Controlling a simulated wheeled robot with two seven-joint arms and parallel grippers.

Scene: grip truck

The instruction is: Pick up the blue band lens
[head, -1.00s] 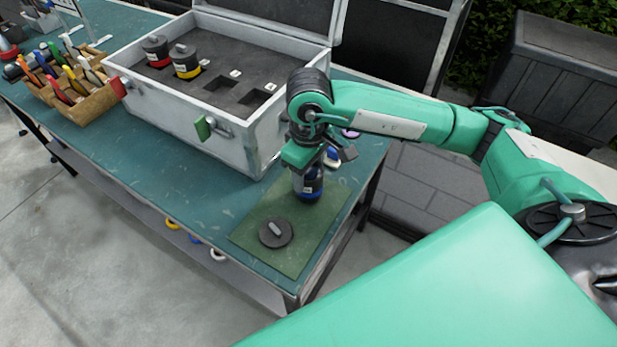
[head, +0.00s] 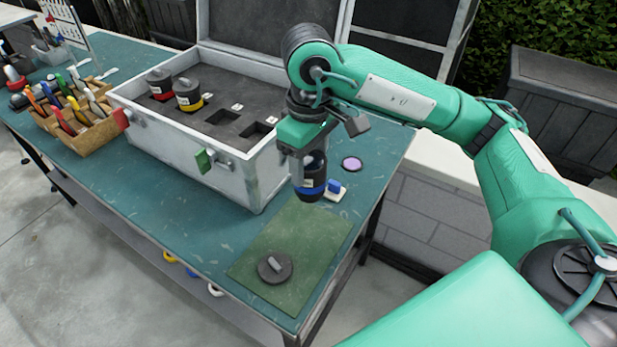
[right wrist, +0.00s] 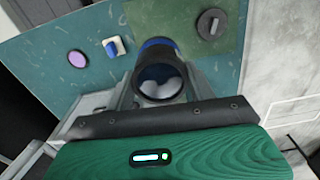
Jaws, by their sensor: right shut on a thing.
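The blue band lens (head: 311,186) is a dark cylinder with a blue ring near its lower end. My right gripper (head: 308,165) is shut on it and holds it upright, and it looks raised above the bench. In the right wrist view the lens (right wrist: 161,75) stands between the fingers, with its glass end facing the camera. My left gripper is in neither view.
A green mat (head: 310,236) holds a dark round cap (head: 275,267). An open case (head: 180,125) holds red-banded (head: 160,84) and yellow-banded (head: 188,95) lenses beside empty slots. A blue-and-white item (head: 336,190) and purple disc (head: 352,164) lie behind the lens. A wooden tool box (head: 85,135) stands left.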

